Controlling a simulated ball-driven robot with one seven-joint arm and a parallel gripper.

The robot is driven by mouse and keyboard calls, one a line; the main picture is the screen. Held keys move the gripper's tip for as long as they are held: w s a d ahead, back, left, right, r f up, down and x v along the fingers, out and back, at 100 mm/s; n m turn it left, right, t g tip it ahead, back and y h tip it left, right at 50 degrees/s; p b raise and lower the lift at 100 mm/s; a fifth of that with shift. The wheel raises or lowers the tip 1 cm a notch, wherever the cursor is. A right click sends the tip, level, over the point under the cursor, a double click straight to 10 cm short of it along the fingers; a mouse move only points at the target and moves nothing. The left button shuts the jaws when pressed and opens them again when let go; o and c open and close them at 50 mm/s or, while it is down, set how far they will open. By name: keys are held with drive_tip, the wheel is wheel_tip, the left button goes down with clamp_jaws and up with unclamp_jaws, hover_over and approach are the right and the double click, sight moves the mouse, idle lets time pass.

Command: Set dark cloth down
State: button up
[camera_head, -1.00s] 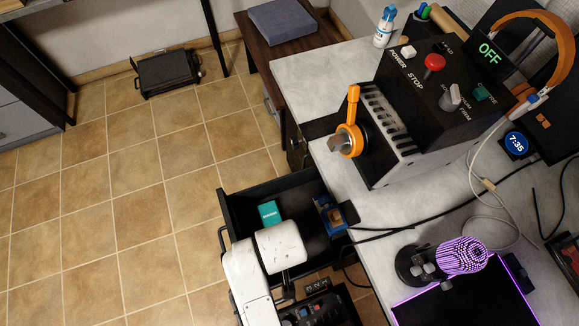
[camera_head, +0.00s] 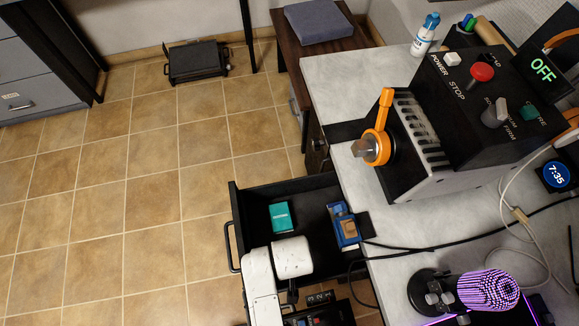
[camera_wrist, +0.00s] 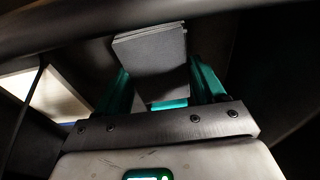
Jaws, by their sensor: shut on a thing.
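My gripper (camera_wrist: 158,72) shows in the wrist view with its two green fingers shut on a dark grey folded cloth (camera_wrist: 150,48). The cloth stands up between the fingers, with its layered edge toward the top of the picture. A strip of green shows below it; I cannot tell what it belongs to. In the head view my white arm reaches up from the bottom by the open drawer (camera_head: 236,205). The gripper and held cloth are hidden there.
The black drawer holds a teal box (camera_head: 282,216) and a blue-and-brown item (camera_head: 343,226). A grey-blue block (camera_head: 318,22) lies on a brown table.

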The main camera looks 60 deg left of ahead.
drive_tip(key=shift+f, duration=0.45)
drive_tip(key=shift+f, duration=0.1)
drive_tip(key=o, duration=1)
drive_tip(key=r, duration=0.4)
drive_tip(key=d+r+p, duration=0.1)
drive_tip(key=r, duration=0.3)
drive_tip(key=r+p, duration=0.1)
drive_tip(key=r, duration=0.3)
drive_tip(key=shift+s+d, duration=0.35)
drive_tip(key=shift+s, duration=0.05)
